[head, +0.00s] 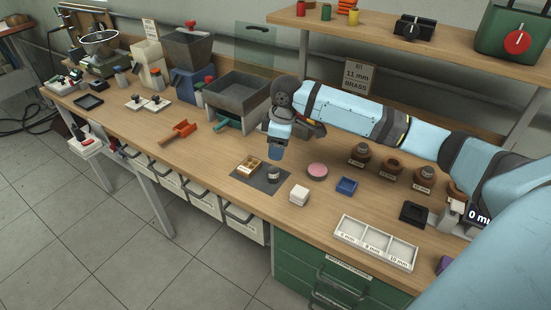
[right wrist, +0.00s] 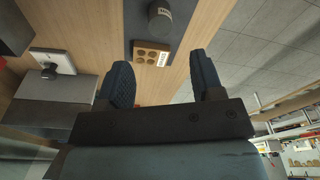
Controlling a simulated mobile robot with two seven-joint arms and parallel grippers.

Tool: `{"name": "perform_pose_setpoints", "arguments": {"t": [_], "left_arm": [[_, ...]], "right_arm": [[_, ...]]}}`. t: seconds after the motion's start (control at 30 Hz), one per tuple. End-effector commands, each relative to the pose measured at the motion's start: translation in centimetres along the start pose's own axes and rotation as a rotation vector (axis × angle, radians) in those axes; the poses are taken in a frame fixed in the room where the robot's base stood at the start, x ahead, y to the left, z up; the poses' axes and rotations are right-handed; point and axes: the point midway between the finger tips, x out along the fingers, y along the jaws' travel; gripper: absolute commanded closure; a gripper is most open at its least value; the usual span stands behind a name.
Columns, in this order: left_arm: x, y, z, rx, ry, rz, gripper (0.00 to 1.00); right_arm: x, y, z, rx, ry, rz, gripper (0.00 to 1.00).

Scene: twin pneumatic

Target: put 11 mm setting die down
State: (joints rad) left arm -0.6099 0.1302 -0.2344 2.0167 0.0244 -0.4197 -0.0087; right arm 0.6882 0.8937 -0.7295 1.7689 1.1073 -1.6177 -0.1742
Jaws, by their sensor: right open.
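A small grey metal cylinder with a pale label, which looks like the setting die (head: 274,174), stands on a dark mat (head: 259,184). It also shows at the top of the right wrist view (right wrist: 158,20); its label is too small to read. A wooden block with holes (head: 249,165) sits on the same mat, left of the die, and shows in the right wrist view (right wrist: 152,54). My right gripper (head: 275,154) hangs above the back of the mat. In the right wrist view its fingers (right wrist: 162,70) are apart, with nothing held between them. My left gripper is out of view.
A pink round pad (head: 317,170), a blue tray (head: 346,186) and a white block stack (head: 299,194) lie right of the mat. A three-compartment white tray (head: 376,243) is near the front edge. A grey hopper bin (head: 237,98) stands behind. A card reads "11 mm BRASS" (head: 357,77).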

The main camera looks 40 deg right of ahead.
Motion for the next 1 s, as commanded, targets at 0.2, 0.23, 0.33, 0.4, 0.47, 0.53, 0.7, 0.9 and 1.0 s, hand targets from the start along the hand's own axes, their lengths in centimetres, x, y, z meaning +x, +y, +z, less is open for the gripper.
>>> {"name": "perform_pose_setpoints", "arguments": {"t": [0.2,0.23,0.33,0.4,0.47,0.53,0.7,0.9,1.0], "left_arm": [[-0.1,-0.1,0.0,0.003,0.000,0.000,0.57],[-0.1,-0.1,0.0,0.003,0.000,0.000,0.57],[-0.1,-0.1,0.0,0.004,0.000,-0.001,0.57],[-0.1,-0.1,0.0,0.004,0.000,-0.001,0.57],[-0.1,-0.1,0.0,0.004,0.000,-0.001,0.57],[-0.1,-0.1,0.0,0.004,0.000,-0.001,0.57],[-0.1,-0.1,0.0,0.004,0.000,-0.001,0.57],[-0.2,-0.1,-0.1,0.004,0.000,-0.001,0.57],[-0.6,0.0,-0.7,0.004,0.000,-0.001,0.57]], "right_arm": [[-2.6,0.0,0.0,0.000,0.000,0.001,0.39],[-2.8,0.0,0.0,0.000,0.000,0.000,0.39],[-3.0,0.0,0.0,0.000,-0.001,0.000,0.39],[-3.1,0.0,0.0,0.000,-0.001,-0.001,0.39],[-3.1,0.0,0.0,0.000,0.000,-0.001,0.39],[-3.1,0.0,0.0,0.000,0.000,-0.001,0.39],[-3.0,0.0,0.0,0.000,0.000,0.000,0.39],[-2.6,-0.4,-0.3,-0.001,0.010,-0.002,0.39],[-0.8,-1.8,-1.2,-0.003,0.051,-0.004,0.39]]}}
